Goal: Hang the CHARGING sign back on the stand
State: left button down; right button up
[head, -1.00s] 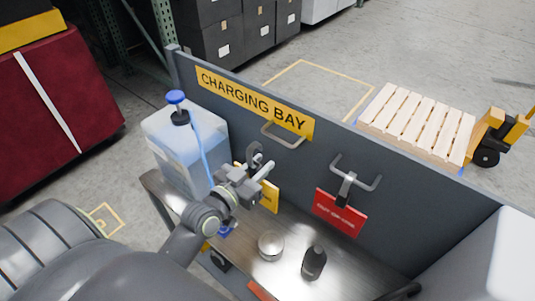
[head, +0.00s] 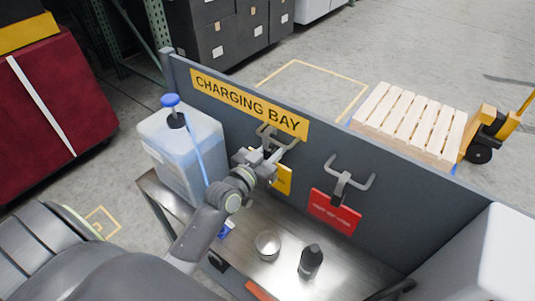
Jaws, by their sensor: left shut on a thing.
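The yellow CHARGING sign (head: 283,180), mostly hidden behind my gripper, hangs upright close to the grey panel. My left gripper (head: 268,156) is shut on the sign's upper part, its hanger. It is right at the left grey bracket (head: 280,136) under the CHARGING BAY label (head: 247,105). The hanger's top overlaps the bracket in the picture; I cannot tell whether it is over the bar or only in front. A red sign (head: 335,211) hangs on the right bracket (head: 350,175). My right gripper is not in view.
On the metal bench (head: 285,252) stand a blue-capped jug (head: 182,152) at the left, a round tin (head: 267,245) and a dark bottle (head: 310,262). The grey panel (head: 390,215) runs along the back. A white box (head: 508,262) is at the right edge.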

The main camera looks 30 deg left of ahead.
pick_arm(q)
jog(key=shift+w+d+f+b, duration=0.1)
jog(key=shift+w+f+b, duration=0.2)
jog(key=shift+f+b, duration=0.45)
jog(key=shift+w+f+b, duration=0.3)
jog(key=shift+f+b, duration=0.35)
jog(key=shift+b, duration=0.05)
